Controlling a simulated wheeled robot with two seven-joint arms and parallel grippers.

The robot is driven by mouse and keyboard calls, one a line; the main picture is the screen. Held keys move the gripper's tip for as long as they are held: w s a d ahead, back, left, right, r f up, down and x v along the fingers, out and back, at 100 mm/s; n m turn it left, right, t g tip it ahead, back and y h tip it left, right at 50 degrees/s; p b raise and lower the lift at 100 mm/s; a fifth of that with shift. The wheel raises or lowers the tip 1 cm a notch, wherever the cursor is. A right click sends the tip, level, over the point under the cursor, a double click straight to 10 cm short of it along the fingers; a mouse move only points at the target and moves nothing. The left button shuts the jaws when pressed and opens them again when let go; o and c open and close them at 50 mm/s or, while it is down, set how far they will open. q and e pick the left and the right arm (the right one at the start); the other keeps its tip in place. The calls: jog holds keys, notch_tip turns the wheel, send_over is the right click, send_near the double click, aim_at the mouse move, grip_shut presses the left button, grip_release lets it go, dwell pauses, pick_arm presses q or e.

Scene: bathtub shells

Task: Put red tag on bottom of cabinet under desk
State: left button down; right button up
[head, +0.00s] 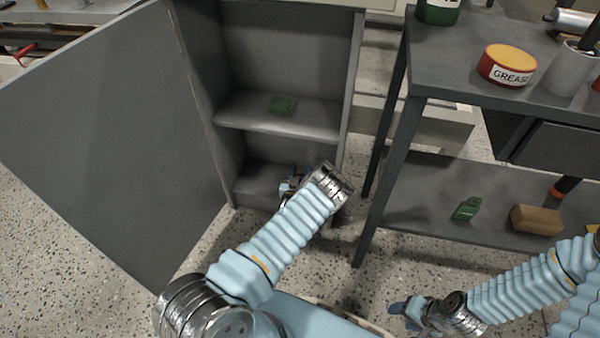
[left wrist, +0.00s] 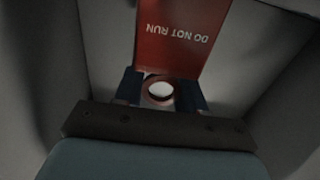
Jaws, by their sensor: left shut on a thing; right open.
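The red tag (left wrist: 180,38) fills the upper middle of the left wrist view, its "DO NOT RUN" print upside down. My left gripper (left wrist: 160,92) is shut on the tag's end around its hole. In the head view my left gripper (head: 290,186) is inside the lower compartment of the grey cabinet (head: 355,60), just above or at its bottom (head: 252,182); I cannot tell if the tag touches it. The tag is mostly hidden there by my gripper. The cabinet stands open left of the grey desk (head: 450,72). My right gripper (head: 402,309) is low at the front, apparently empty.
The open cabinet door (head: 110,130) reaches toward the front left. The desk's lower shelf holds a green item (head: 466,208) and a brown block (head: 537,219). A grease tin (head: 507,66) sits on top.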

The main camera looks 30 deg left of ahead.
pick_arm(q)
jog(key=c, duration=0.7)
grip_release()
jog(key=shift+o, duration=0.2)
jog(key=s+d+f+n+g+p, duration=0.1)
jog(key=s+d+f+g, duration=0.15)
jog(key=s, duration=0.35)
jog(key=s+d+f+n+g, duration=0.1)
jog(key=s+g, duration=0.2)
jog(key=s, duration=0.3)
jog(key=s+d+f+n+g+p, duration=0.1)
jog(key=s+d+f+g, duration=0.15)
jog(key=s, duration=0.35)
jog(key=s+d+r+m+g+h, duration=0.1)
jog(key=s+d+r+g+h, duration=0.3)
jog(key=s+d, duration=0.2)
jog(key=s+d+r+m+g+h, duration=0.2)
jog(key=s+d+r+g+h, duration=0.1)
jog(key=s+d, duration=0.4)
jog(key=shift+s+d+r+m+g+h, duration=0.2)
jog(key=shift+d+r+m+g+h, duration=0.15)
jog(key=shift+d+r+g, duration=0.55)
